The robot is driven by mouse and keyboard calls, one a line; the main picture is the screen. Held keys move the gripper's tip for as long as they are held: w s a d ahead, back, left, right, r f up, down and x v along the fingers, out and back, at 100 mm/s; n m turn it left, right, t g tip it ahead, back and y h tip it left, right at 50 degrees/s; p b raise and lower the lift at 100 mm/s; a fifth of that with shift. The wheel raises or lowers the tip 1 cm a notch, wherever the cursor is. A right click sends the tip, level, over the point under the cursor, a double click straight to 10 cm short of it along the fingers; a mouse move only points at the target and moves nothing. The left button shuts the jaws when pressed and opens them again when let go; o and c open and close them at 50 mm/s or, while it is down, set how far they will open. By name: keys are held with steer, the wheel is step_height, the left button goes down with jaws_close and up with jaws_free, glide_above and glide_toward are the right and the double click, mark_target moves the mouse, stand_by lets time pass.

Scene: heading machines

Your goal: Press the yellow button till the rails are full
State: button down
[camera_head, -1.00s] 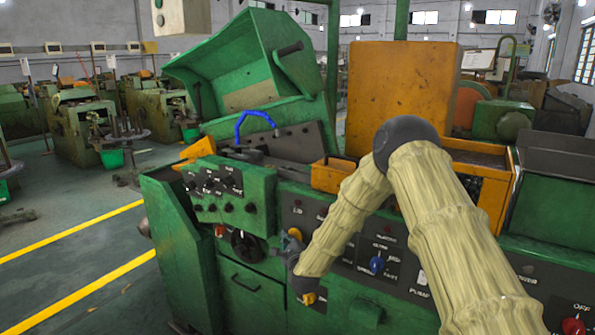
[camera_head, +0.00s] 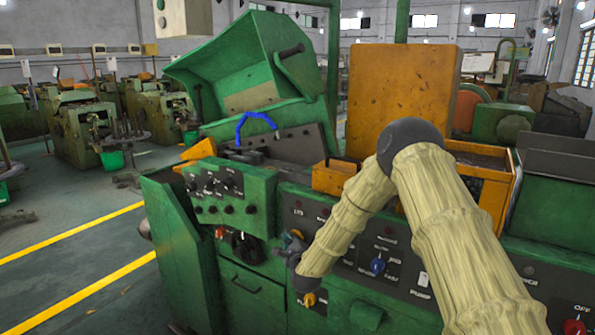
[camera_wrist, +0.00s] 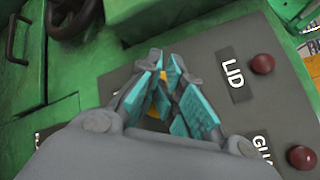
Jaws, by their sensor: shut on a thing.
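My gripper (camera_wrist: 160,85) has teal finger pads drawn together around a small yellow piece, which appears to be the yellow button (camera_wrist: 163,75), on the dark control panel (camera_wrist: 205,72). The fingers cover most of it, so how far it is pressed cannot be told. In the head view my gripper (camera_head: 288,245) is at the panel's left part, beside the green switch box, partly hidden by my sleeved arm. I cannot make out the rails or how full they are; the machine's upper part shows a grey sloped plate (camera_head: 308,142) below the raised green hopper (camera_head: 245,75).
Right of the gripper in the wrist view are a red button by the LID label (camera_wrist: 262,64) and another red button (camera_wrist: 301,157). A blue selector (camera_head: 377,265) and a red button (camera_head: 573,327) lie farther right. A green switch box (camera_head: 232,197) stands close left.

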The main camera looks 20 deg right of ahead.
steer(key=shift+w+d+f+b, duration=0.15)
steer(key=shift+d+b, duration=0.2)
steer(key=shift+d, duration=0.25)
steer(key=shift+d+b, duration=0.3)
stand_by(0.4)
steer(key=shift+f+b, duration=0.2)
steer(key=shift+b, duration=0.3)
steer(key=shift+a+f, duration=0.1)
steer(key=s+a+b, duration=0.1)
steer(key=s+a, duration=0.2)
steer(key=a, duration=0.2)
steer(key=shift+s, duration=0.2)
stand_by(0.4)
steer(key=shift+f, duration=0.1)
stand_by(0.5)
